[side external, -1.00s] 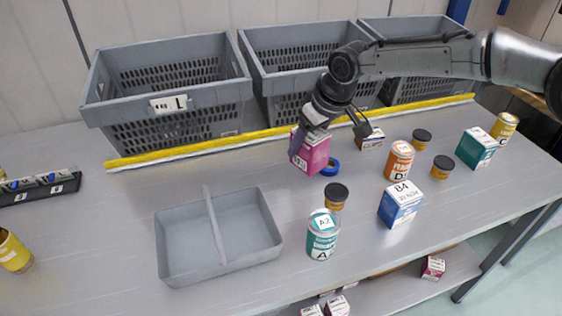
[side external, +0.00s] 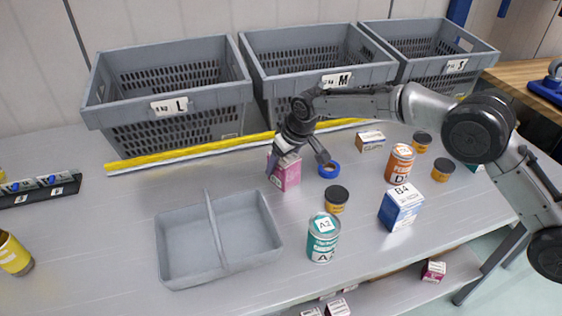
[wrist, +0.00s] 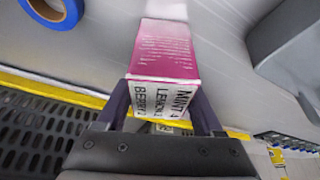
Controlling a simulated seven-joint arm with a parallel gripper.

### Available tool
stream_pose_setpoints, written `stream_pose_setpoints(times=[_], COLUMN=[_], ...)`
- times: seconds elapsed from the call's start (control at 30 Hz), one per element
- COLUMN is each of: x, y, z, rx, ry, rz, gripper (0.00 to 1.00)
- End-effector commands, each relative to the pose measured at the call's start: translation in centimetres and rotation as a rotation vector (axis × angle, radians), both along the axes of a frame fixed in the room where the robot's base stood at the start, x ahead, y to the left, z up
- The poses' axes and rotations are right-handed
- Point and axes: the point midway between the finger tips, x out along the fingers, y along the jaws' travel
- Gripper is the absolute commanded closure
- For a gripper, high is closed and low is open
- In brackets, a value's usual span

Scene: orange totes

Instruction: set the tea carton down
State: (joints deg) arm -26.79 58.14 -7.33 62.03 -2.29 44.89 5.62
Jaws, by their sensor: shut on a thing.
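The tea carton (side external: 288,175) is a pink box with a white end in the side external view, left of the blue tape ring and behind the divided tray. In the wrist view the carton (wrist: 165,55) sits between the two fingers, its white lettered end facing the camera. My gripper (side external: 282,163) is shut on it from above, and it also shows in the wrist view (wrist: 162,112). The carton looks upright or slightly tilted. I cannot tell whether its bottom touches the table; part of its upper end is hidden by the gripper.
A grey divided tray (side external: 163,258) lies at front left. The blue tape ring (side external: 329,170), a dark-lidded jar (side external: 336,203) and a teal can (side external: 322,245) stand to the right. Grey crates (side external: 215,105) line the back behind a yellow strip (side external: 190,153). Bare table lies left of the carton.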

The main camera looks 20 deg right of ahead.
Motion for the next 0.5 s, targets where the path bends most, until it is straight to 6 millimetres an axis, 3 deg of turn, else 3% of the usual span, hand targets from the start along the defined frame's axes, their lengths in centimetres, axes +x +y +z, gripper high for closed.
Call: stream_pose_setpoints(times=[0.33, 0.37, 0.5], x=[0.07, 0.04, 0.03], y=[0.04, 0.02, 0.01], z=[-0.07, -0.22, -0.19], rx=[0.002, 0.001, 0.001], ry=[-0.005, -0.003, -0.003], rz=[0.0, 0.0, 0.0], gripper=[1.0, 0.3, 0.05])
